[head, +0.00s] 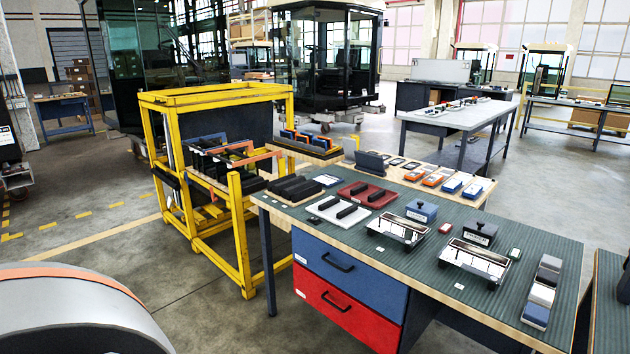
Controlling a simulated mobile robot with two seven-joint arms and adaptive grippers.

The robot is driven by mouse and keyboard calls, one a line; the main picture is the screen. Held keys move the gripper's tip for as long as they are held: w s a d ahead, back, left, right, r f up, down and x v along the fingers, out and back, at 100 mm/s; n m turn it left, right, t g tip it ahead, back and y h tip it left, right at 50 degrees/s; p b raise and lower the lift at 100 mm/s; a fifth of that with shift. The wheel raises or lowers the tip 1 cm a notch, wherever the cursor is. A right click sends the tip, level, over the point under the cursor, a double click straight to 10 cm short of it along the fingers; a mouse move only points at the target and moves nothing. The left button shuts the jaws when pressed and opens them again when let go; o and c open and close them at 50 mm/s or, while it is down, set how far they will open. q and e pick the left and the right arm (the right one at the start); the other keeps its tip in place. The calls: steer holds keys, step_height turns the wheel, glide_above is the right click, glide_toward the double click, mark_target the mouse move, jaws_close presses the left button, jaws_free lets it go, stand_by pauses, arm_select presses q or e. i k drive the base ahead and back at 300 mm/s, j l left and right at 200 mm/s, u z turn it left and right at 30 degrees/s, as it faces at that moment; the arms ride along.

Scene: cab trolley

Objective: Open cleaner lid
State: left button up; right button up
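I cannot tell for sure which thing is the cleaner. On the green-topped workbench (440,197) stand a blue box with a dark knob on top (421,212) and a dark box with a similar knob (480,234). Both tops look shut. In front of each lies a shiny metal tray-like piece with a handle, one on the left (401,230) and one on the right (474,260). Neither of my grippers is in view.
The bench has a blue drawer (340,268) above a red drawer (335,305), both shut. Flat red (375,194) and white (330,212) plates with dark bars lie on it. A yellow frame trolley (240,215) stands at its left.

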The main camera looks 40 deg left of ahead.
mark_target(423, 207)
steer(key=i+j+u, duration=0.45)
steer(key=i+j, duration=0.25)
steer(key=j, duration=0.4)
steer(key=i+j+u, duration=0.45)
steer(key=i+j, duration=0.4)
steer(key=l+z, duration=0.25)
steer(key=z, duration=0.25)
steer(key=k+l+z, duration=0.1)
steer(key=l+z, duration=0.2)
steer(key=z, duration=0.2)
